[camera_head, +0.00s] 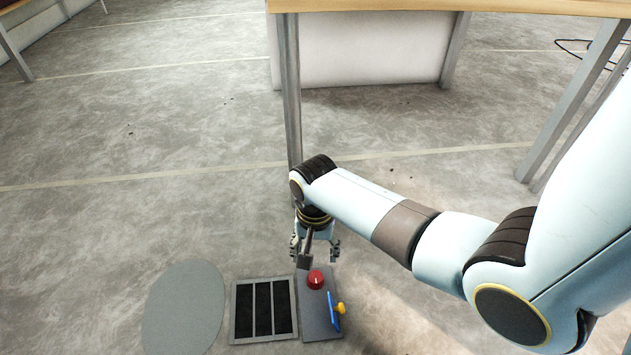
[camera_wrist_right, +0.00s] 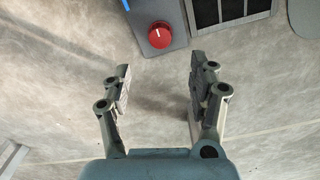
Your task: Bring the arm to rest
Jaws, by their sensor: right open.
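My right arm reaches in from the right in the head view, and its gripper (camera_head: 316,252) points down near the far edge of a grey panel (camera_head: 320,320). My left gripper is in neither view.
A dark slatted grate (camera_head: 264,310) lies left of the panel, and a grey round mat (camera_head: 184,308) lies left of that. A wooden-topped table (camera_head: 400,6) with metal legs stands at the back. The concrete floor at left is clear.

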